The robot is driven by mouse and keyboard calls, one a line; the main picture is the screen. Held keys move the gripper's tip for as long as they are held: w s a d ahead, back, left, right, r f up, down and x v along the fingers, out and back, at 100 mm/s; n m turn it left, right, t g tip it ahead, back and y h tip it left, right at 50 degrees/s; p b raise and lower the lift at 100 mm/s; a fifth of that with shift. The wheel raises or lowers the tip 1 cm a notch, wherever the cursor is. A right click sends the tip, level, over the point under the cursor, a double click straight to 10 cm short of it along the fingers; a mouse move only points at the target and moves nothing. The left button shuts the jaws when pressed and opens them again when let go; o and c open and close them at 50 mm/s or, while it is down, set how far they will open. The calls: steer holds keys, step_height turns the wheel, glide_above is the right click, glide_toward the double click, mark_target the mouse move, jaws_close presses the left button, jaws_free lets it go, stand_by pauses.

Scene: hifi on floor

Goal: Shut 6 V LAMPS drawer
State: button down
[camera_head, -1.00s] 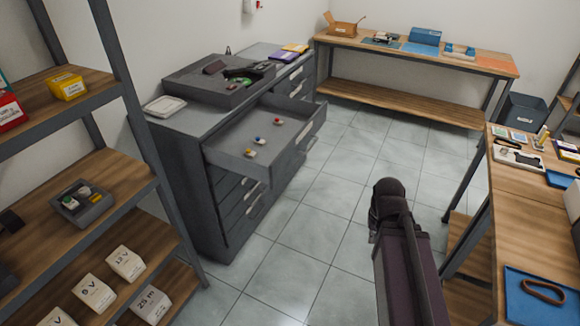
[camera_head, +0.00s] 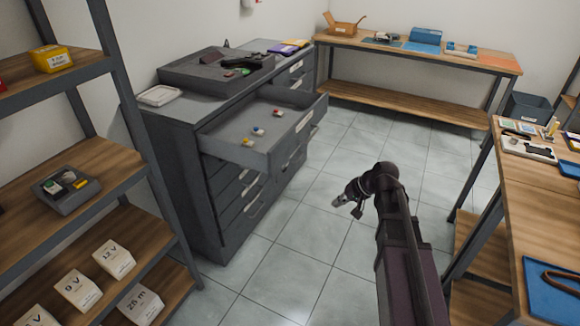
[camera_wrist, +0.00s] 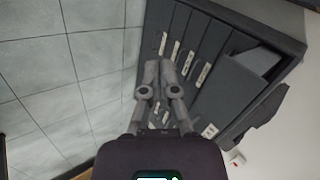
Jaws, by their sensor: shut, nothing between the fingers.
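A grey drawer (camera_head: 232,125) stands pulled out from the top of a dark grey cabinet (camera_head: 170,150). Several small coloured lamp-like pieces (camera_head: 257,131) lie in it, and its front carries a label too small to read. The drawers below it look shut. My gripper (camera_head: 338,202) is to the right of the drawer and lower in the picture, over the floor, apart from the cabinet. In the wrist view my gripper (camera_wrist: 158,66) has its fingers together with nothing between them. The cabinet's labelled drawer fronts (camera_wrist: 190,55) show tilted beyond the fingertips.
A shelf rack (camera_head: 95,170) with white boxes stands at the left. A workbench (camera_head: 545,200) with a blue tray is close on the right, and another bench (camera_head: 420,55) stands at the back. The tiled floor (camera_head: 300,235) between is clear.

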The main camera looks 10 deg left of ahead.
mark_target(284, 153)
steer(key=w+a+m+t+y+b, duration=0.1)
steer(key=w+a+t+y+b, duration=0.1)
steer(key=w+y+b, duration=0.2)
steer(key=w+a+m+t+y+b, duration=0.2)
steer(key=w+y+b, duration=0.3)
steer(key=w+b, duration=0.4)
steer(key=w, duration=0.5)
steer(key=shift+w+a+f+y+b, duration=0.2)
steer(key=shift+w+a+y+b, duration=0.05)
steer(key=shift+a+y+b, duration=0.1)
steer(key=x, duration=1.4)
steer(key=shift+w, duration=0.15)
steer(key=shift+w, duration=0.15)
